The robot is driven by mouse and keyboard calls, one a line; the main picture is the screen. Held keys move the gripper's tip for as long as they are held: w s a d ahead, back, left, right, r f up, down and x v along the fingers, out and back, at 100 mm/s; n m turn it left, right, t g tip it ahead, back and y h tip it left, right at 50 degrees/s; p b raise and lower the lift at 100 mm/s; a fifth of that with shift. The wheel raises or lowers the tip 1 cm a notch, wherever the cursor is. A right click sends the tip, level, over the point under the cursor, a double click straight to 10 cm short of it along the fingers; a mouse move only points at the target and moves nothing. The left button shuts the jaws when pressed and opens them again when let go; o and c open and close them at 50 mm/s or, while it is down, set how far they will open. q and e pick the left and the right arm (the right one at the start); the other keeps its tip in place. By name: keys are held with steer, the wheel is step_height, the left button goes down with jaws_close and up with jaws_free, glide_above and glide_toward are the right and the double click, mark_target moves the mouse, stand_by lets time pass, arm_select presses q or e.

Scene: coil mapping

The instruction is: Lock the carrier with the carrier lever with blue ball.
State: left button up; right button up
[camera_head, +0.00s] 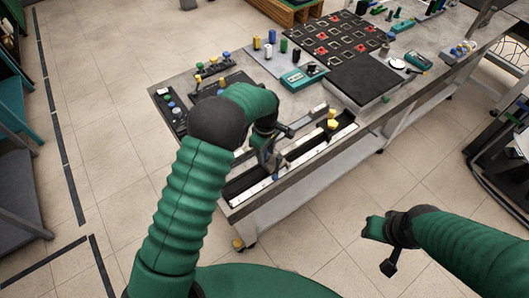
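The carrier (306,146) appears to be the long, pale, slotted rail assembly along the near edge of the grey workbench. A yellow knob (332,119) stands on its right part. My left gripper (270,160) points down at the left-middle of the carrier. Its fingers are small and dark, so I cannot tell whether they are open or touch anything. My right gripper (384,250) is over the floor, right of the bench and away from the carrier.
Small blocks with coloured knobs (172,108) lie left of the carrier. A dark raised plate (365,79), a teal meter (303,77) and a board with red pieces (335,38) lie behind. The floor (330,220) in front of the bench is clear.

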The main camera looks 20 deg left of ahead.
arm_select(q)
steer(key=shift+o, duration=0.3)
steer(key=shift+a, duration=0.25)
steer(key=shift+w+d, duration=0.1)
step_height(320, 180, up, 17)
steer(key=shift+f+b, duration=0.2)
steer(key=shift+b, duration=0.2)
steer(key=s+a+f+m+t, duration=0.1)
steer(key=s+f+m, duration=0.2)
steer(key=s+m, duration=0.3)
steer(key=s+a+f+m+t, duration=0.1)
steer(key=s+f+m, duration=0.3)
steer(key=s, duration=1.2)
steer(key=a+m, duration=0.1)
steer(key=m, duration=0.2)
steer(key=shift+s+a+t, duration=0.2)
steer(key=shift+s+t, duration=0.05)
steer(key=shift+t, duration=0.05)
